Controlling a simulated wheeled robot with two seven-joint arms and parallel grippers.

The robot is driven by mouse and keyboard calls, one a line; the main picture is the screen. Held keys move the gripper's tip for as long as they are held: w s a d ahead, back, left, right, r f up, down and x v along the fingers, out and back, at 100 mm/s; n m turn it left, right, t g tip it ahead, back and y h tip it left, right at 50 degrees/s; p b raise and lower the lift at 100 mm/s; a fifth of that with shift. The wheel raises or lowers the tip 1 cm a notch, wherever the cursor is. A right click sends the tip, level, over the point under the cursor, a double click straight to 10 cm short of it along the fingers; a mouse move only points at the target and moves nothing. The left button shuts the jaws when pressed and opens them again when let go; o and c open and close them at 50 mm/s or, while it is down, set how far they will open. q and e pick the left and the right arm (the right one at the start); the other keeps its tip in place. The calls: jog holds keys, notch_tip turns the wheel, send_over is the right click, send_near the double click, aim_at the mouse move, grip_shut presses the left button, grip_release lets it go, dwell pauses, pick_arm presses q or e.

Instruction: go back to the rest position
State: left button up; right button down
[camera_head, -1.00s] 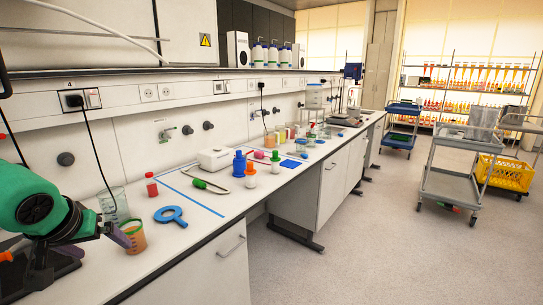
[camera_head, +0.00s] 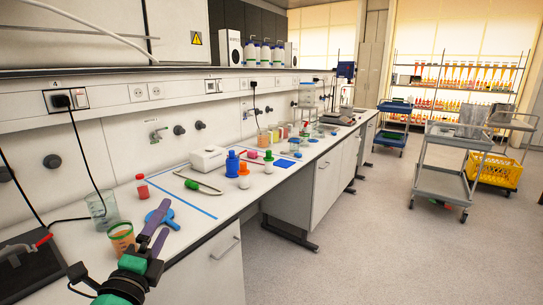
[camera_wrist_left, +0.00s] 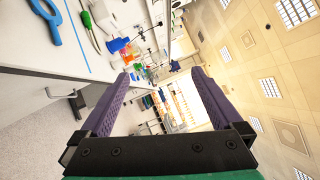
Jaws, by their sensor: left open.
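My left gripper (camera_head: 163,222) has purple fingers and shows at the bottom left of the head view, in front of the bench edge. In the left wrist view its two fingers (camera_wrist_left: 160,76) stand wide apart with nothing between them. A cup of orange-brown content (camera_head: 121,239) stands upright on the bench, left of the gripper and apart from it. A blue ring-shaped tool (camera_head: 154,217) lies behind the fingers, partly hidden by them; it also shows in the left wrist view (camera_wrist_left: 45,20). My right gripper is not in view.
The white bench (camera_head: 205,222) carries a clear beaker (camera_head: 102,211), a red bottle (camera_head: 142,188), a blue bottle (camera_head: 232,166) and several small vessels farther back. A grey cart (camera_head: 441,184) and yellow crate (camera_head: 496,170) stand at the right. The floor between is clear.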

pick_arm(q)
jog(key=s+a+f+n+g+y, duration=0.2)
jog(key=s+f+n+g, duration=0.2)
jog(key=f+n, duration=0.45)
jog(key=s+a+f+n+g+y, duration=0.1)
jog(key=s+a+f+n+g, duration=0.3)
jog(key=f, duration=0.8)
jog(key=s+d+f+n+g+h, duration=0.1)
jog(key=s+d+f+n+g, duration=0.25)
jog(key=s+f, duration=0.25)
jog(key=s+d+f+n+g+h, duration=0.2)
jog(key=s+d+f+n+g, duration=0.1)
jog(key=s+f+n+g, duration=0.25)
notch_tip(320, 180, down, 20)
jog(key=s+m, duration=0.2)
jog(key=s, duration=0.1)
jog(key=s+a+f+g, duration=0.1)
jog(key=s+f, duration=0.7)
jog(key=s+a+f, duration=0.2)
jog(key=s+f, duration=0.7)
jog(key=shift+s+a+g+y, duration=0.2)
jog(key=shift+a+g+y, duration=0.1)
jog(key=shift+g, duration=0.1)
